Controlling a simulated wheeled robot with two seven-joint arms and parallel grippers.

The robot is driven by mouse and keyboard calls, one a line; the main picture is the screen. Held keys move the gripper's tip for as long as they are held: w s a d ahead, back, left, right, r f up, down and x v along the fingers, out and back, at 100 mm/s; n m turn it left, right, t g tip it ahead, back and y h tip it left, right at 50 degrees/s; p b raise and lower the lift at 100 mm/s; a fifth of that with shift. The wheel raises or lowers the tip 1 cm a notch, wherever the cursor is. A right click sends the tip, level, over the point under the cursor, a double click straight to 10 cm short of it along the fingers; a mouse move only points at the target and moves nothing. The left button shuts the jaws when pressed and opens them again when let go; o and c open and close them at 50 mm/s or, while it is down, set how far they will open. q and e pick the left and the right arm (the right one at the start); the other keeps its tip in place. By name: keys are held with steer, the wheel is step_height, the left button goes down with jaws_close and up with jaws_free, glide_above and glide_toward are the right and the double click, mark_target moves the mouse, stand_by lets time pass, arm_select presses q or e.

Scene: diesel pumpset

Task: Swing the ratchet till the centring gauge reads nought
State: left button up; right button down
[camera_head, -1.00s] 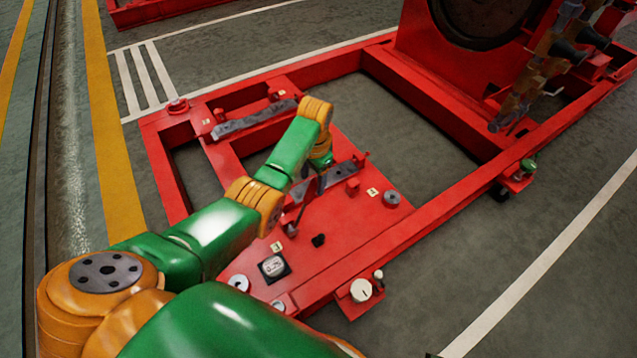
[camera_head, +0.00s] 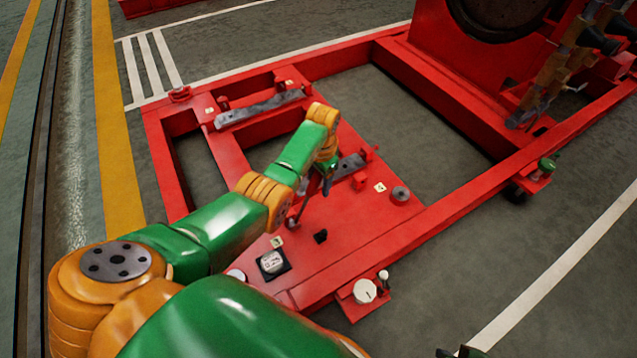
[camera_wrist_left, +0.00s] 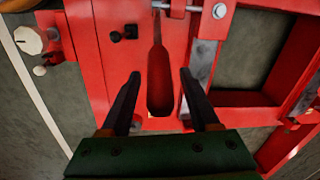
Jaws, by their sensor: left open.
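The ratchet's long dark-red handle (camera_wrist_left: 160,70) shows in the left wrist view, its broad end toward me. My left gripper (camera_wrist_left: 158,78) is open, one dark finger on each side of the handle, with gaps between. In the head view my left gripper (camera_head: 325,180) is low over the red frame, partly hidden by its own wrist. A thin dark lever, probably the handle (camera_head: 302,206), stands beside it. The centring gauge (camera_head: 272,262) is a small pale dial on a black square; its reading is too small to tell.
The red base frame (camera_head: 440,225) has wide openings and raised rails. Grey bars (camera_head: 260,108) lie across it. A white knob (camera_head: 365,290) stands at its near edge, and a round grey stud (camera_head: 400,194) to the right. A large red machine (camera_head: 470,60) stands at the back.

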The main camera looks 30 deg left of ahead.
arm_select(q)
jaws_close()
stand_by(0.3)
stand_by(1.2)
